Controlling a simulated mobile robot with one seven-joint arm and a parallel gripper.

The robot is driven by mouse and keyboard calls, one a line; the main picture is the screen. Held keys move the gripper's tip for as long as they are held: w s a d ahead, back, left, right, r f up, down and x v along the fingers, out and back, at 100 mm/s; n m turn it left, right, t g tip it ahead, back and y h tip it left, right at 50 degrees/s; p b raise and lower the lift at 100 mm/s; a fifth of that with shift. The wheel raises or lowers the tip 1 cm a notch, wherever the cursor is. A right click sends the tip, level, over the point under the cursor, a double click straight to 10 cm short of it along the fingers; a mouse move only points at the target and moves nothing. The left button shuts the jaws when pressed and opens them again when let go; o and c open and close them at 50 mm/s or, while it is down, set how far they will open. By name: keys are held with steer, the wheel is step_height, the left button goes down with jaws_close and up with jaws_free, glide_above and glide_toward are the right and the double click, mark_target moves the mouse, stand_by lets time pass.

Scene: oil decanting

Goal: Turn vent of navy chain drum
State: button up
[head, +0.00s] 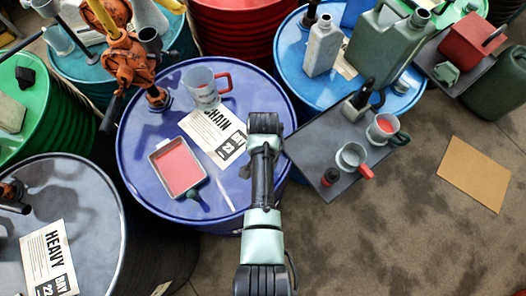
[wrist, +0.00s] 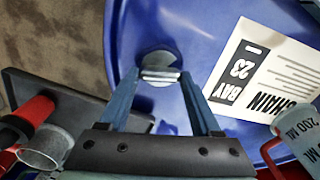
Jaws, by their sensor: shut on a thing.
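The navy chain drum (head: 142,128) stands in the middle of the head view, with a white CHAIN label (head: 212,136) on its lid. In the wrist view, the vent (wrist: 160,66) is a small round metal cap near the rim of the blue lid. My gripper (wrist: 159,76) has its two blue-grey fingers either side of the vent, shut on it. In the head view my arm reaches up over the drum's right edge and hides the vent and the fingertips.
On the lid are a clear measuring jug (head: 203,94), a tray of red liquid (head: 177,169) and an orange pump (head: 133,62). A dark side shelf (head: 318,128) with cups (head: 352,156) adjoins the right. Other drums crowd behind and left.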

steer(key=o, duration=1.4)
step_height(320, 180, up, 13)
steer(key=shift+r+b, duration=0.1)
steer(key=shift+b, duration=0.55)
steer(key=w+r+n+t+b, duration=0.2)
steer(key=w+r+t, duration=0.6)
steer(key=w+r, duration=0.55)
step_height(320, 180, up, 19)
steer(key=w+n+t+b, duration=0.1)
steer(key=w+n+t, duration=0.1)
steer(key=t, duration=0.6)
steer(key=s+r+n+t, duration=0.1)
steer(key=s+r+t, duration=0.2)
steer(key=s+r, duration=0.2)
steer(key=s+r+n+t+b, duration=0.1)
steer(key=s+r+t, duration=0.3)
steer(key=r, duration=0.8)
steer(key=s+r+n+t+b, duration=0.1)
steer(key=s+r+t, duration=0.3)
steer(key=s+r, duration=0.4)
steer(key=shift+r, duration=0.75)
